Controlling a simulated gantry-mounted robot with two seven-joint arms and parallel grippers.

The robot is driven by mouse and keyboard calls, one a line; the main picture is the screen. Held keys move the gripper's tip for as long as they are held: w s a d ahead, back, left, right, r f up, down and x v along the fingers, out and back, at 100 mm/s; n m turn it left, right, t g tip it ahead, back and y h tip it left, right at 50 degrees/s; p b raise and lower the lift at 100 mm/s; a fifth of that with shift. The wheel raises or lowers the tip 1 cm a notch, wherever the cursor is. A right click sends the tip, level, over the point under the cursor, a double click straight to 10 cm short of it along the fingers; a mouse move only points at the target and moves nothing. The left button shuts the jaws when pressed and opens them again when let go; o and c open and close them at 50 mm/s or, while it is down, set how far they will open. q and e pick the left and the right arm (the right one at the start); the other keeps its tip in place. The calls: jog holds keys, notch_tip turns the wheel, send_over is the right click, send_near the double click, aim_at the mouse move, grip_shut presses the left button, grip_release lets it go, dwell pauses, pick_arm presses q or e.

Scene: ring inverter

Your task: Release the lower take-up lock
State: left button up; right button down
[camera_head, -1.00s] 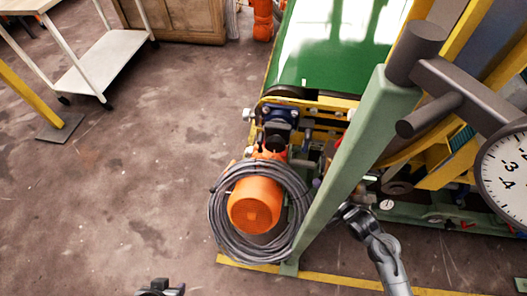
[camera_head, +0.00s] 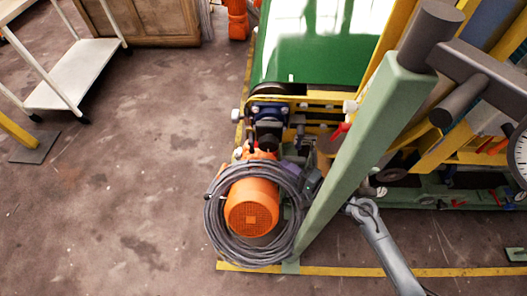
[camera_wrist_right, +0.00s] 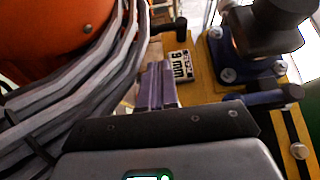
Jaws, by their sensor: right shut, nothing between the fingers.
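My right gripper (camera_wrist_right: 158,72) is shut and empty. In the wrist view its narrow fingers point at the yellow plate beside a white "8 mm" label (camera_wrist_right: 180,66). A dark handle (camera_wrist_right: 168,28) stands just beyond the fingertips, apart from them as far as I can tell. A second dark blue handle (camera_wrist_right: 272,97) lies to the right. I cannot tell which handle is the lower take-up lock. In the head view the right arm passes behind the green post (camera_head: 360,145), and the gripper shows only partly beside the orange motor (camera_head: 252,207). My left gripper is out of view.
A coil of grey cable (camera_head: 222,240) hangs around the motor, close to the gripper's left in the wrist view. The green belt (camera_head: 315,60) lies behind. A white trolley (camera_head: 75,75) stands at left. The floor left of the motor is clear.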

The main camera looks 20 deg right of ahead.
aim_at(252, 143)
jog(key=b+x, duration=0.5)
jog(key=x, duration=0.3)
jog(key=shift+w+a+f, duration=0.2)
jog(key=shift+w+a, duration=0.05)
jog(key=shift+w, duration=0.05)
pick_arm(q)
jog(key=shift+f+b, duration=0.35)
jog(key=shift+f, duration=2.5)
pick_arm(e)
jog(key=shift+w+a+r, duration=0.15)
jog(key=shift+w+a, duration=0.15)
jog(key=shift+w, duration=0.2)
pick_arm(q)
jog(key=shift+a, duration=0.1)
